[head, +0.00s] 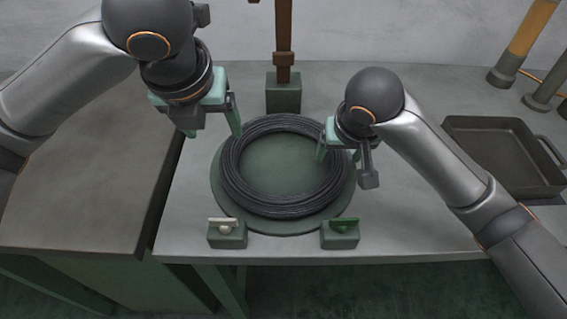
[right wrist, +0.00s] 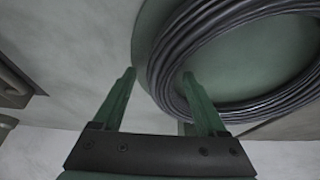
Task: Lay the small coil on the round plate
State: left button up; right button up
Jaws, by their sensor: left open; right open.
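The coil (head: 285,206), a dark ring of several wire turns, lies flat on the round green plate (head: 270,163). The plate's rim shows all round it except at the back and under the grippers. My left gripper (head: 213,133) is open and empty at the coil's upper left, seemingly just above it. My right gripper (head: 322,150) is open at the coil's upper right. In the right wrist view the coil (right wrist: 167,75) crosses near one finger of my right gripper (right wrist: 158,78); I cannot tell whether they touch. The other finger is outside the coil.
Two small blocks with levers, one pale (head: 226,233) and one green (head: 341,234), stand at the plate's front. A brown post (head: 284,45) on a green base stands behind it. A dark tray (head: 500,150) lies right. A brown-grey bench (head: 85,200) is left.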

jog(key=v, duration=1.2)
jog(key=shift+s, duration=0.15)
dwell(0.4)
